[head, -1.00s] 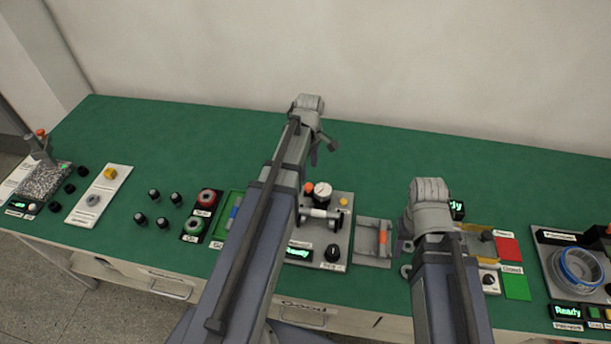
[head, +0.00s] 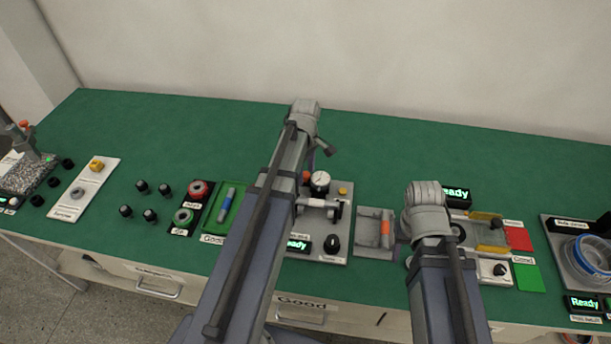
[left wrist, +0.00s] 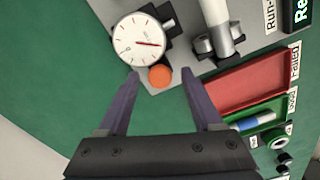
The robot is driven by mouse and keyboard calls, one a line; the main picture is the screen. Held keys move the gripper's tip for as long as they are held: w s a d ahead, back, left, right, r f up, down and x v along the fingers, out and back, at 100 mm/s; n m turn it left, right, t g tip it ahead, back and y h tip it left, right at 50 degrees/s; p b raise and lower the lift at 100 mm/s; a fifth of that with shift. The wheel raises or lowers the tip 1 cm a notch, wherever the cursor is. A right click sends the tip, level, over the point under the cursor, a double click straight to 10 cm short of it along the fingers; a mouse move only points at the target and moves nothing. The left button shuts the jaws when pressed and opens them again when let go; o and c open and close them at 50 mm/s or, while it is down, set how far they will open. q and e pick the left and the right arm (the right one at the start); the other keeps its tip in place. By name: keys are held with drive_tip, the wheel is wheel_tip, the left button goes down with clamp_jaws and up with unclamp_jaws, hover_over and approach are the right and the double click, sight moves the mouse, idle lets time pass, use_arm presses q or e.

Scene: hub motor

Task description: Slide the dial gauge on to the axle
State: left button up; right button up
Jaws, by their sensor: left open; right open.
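The dial gauge (head: 320,181), with a round white face and a black body, stands at the back of a grey test plate. In the left wrist view the gauge (left wrist: 140,40) is just past the fingertips, touched by neither finger. My left gripper (left wrist: 161,73) is open and empty, with an orange cap (left wrist: 160,77) showing between its tips. The axle (head: 318,203) is a pale horizontal shaft in front of the gauge, partly hidden by my left arm; its end (left wrist: 214,12) sits in a bracket. My right gripper (head: 408,238) is mostly hidden by its own wrist.
A grey cradle (head: 372,250) with an orange-banded part stands right of the plate. Left of it are a green tray (head: 213,231) with a blue part, and red and green rings. A motor station (head: 557,272) stands far right. The back of the green bench is clear.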

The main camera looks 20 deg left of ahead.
use_arm(q)
clamp_jaws()
idle(0.5)
idle(0.9)
